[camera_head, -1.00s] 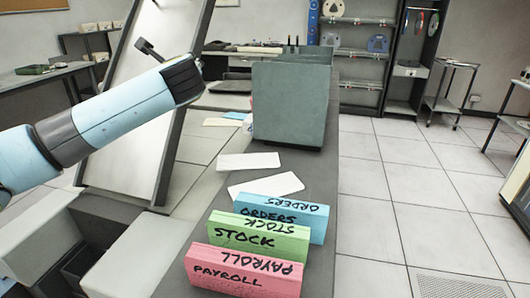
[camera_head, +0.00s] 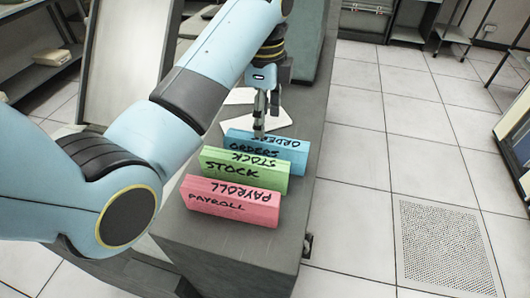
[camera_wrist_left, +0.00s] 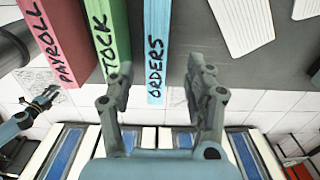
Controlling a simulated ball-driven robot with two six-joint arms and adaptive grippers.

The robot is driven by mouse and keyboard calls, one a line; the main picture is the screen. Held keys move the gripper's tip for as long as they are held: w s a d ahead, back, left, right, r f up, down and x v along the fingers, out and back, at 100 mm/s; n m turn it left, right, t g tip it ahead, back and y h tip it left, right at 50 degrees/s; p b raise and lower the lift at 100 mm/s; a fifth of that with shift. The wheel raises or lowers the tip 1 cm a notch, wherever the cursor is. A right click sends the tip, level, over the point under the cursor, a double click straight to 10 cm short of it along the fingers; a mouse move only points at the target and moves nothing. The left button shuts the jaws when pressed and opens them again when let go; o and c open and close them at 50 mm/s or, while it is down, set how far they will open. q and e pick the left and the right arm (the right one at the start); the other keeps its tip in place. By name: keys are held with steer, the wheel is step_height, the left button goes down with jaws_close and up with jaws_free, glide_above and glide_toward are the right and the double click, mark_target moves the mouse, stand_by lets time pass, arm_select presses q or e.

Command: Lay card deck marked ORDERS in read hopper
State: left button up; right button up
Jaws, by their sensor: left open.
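The blue card deck marked ORDERS (camera_head: 292,158) stands on the dark counter behind the green STOCK deck (camera_head: 245,172) and the pink PAYROLL deck (camera_head: 232,203). My left gripper (camera_head: 261,128) points down at the top of the blue deck. In the left wrist view the open fingers of the left gripper (camera_wrist_left: 160,88) lie on either side of the line of the blue deck (camera_wrist_left: 156,50), one finger near the STOCK deck. I cannot make out contact. My right gripper (camera_wrist_left: 42,100) shows small at the left of the wrist view. I cannot identify the read hopper.
White cards (camera_head: 265,118) lie on the counter (camera_head: 205,240) behind the decks, partly hidden by my left arm. A grey-green box (camera_head: 308,35) stands farther back. A sloped white panel (camera_head: 120,60) is at the left. The floor on the right is open.

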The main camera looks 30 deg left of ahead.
mark_target(266, 138)
arm_select(q)
steer(key=f, duration=0.2)
steer(key=f+p, duration=0.1)
steer(key=f, duration=0.2)
steer(key=shift+s+d+f+p, duration=0.25)
steer(key=shift+d+f+p, duration=0.05)
steer(key=shift+f, duration=0.25)
steer(key=c, duration=1.1)
jaws_close()
steer(key=shift+w, duration=0.1)
